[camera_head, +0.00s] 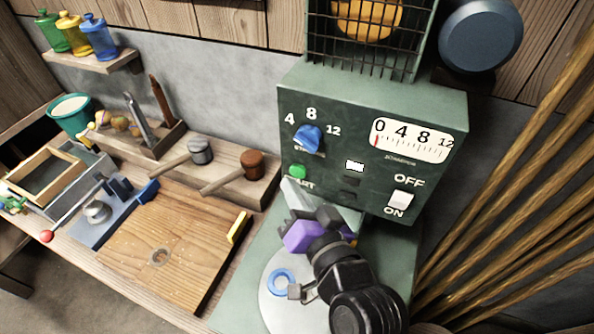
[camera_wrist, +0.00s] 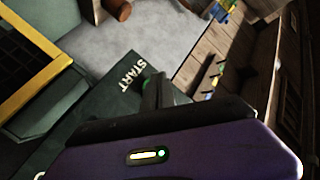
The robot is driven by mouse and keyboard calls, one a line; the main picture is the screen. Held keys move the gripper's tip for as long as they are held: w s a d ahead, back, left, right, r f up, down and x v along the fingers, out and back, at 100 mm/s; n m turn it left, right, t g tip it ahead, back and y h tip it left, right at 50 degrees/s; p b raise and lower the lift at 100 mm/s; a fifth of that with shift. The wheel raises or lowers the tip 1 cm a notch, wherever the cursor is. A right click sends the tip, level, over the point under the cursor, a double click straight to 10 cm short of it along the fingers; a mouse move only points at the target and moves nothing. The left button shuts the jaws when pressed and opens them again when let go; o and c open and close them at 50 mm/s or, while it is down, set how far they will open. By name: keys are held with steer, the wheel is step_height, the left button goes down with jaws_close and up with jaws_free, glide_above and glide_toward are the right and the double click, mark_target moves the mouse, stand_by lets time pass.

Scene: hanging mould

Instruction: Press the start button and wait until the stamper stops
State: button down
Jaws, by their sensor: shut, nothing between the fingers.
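The green machine panel (camera_head: 335,170) carries a green START button (camera_head: 298,172) at its lower left. My purple gripper (camera_wrist: 158,88) is shut and empty, its fingers pointing at the panel just below the button in the head view. In the wrist view the button (camera_wrist: 147,80) is partly hidden behind the fingers, beside the START label (camera_wrist: 128,78); I cannot tell whether they touch. A blue dial (camera_head: 308,138) sits above the button. The gauge (camera_head: 410,140) has its red needle near 0. The white OFF/ON switch (camera_head: 401,200) is at the right; its setting is unclear.
A round plate with a blue ring (camera_head: 281,281) lies below the panel, beside my arm. A wooden board (camera_head: 155,245), mallets (camera_head: 240,170) and trays fill the bench to the left. Long wooden poles (camera_head: 520,200) stand at the right.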

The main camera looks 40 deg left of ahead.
steer(key=shift+w, duration=0.1)
steer(key=shift+w+a, duration=0.1)
steer(key=shift+w, duration=0.2)
